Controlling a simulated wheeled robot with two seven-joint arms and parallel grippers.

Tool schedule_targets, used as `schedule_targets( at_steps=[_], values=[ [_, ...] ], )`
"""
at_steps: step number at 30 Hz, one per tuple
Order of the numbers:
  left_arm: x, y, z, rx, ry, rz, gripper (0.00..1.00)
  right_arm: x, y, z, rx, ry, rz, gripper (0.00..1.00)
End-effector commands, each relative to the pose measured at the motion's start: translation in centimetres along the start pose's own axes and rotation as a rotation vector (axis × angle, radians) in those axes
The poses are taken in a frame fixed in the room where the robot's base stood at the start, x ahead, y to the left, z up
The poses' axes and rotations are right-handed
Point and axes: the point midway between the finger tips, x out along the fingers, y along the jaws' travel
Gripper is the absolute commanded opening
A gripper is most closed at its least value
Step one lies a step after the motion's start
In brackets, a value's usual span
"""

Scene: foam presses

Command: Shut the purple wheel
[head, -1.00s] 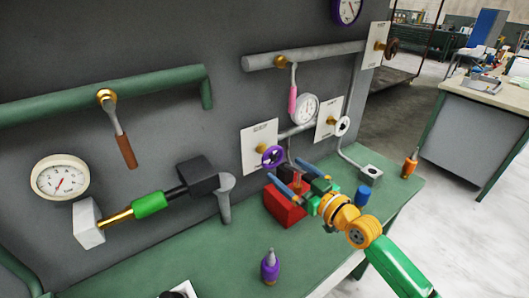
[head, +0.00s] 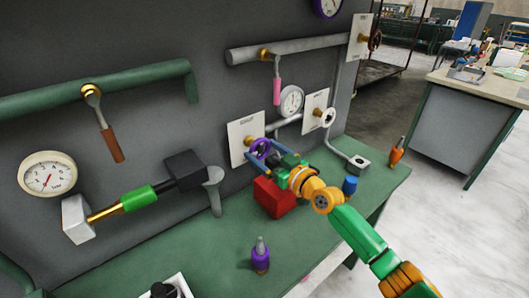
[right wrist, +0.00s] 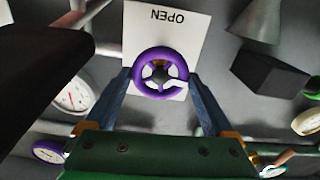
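The purple wheel (head: 258,146) is on a valve in front of a white plate (head: 238,130) on the grey wall. My right gripper (head: 265,143) is at the wheel, its two blue fingers open. In the right wrist view the purple wheel (right wrist: 137,62) faces me with its spokes visible, and the fingers of my right gripper (right wrist: 160,78) stand on either side of it. I cannot tell whether they touch the rim. The plate (right wrist: 170,16) reads OPEN, upside down in that view. My left gripper is not in view.
A red block (head: 272,196) sits on the green bench (head: 215,262) below my right gripper. A blue cylinder (head: 349,186), an orange bottle (head: 397,151) and a purple bottle (head: 260,257) stand on the bench. A white wheel (head: 328,117) and a gauge (head: 291,101) are right of the purple wheel.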

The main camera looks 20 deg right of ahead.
Motion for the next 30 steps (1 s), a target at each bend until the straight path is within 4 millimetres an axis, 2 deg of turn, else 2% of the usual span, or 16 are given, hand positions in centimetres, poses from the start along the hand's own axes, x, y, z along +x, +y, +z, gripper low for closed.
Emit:
schedule_targets(
  at_steps=[11,30],
  values=[
    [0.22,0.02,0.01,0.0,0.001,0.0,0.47,-0.01,0.0,0.15,0.08,-0.002,0.0,0.33],
    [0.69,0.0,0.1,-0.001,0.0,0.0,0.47,0.0,0.07,0.12,0.65,-0.002,0.0,0.33]
  ],
)
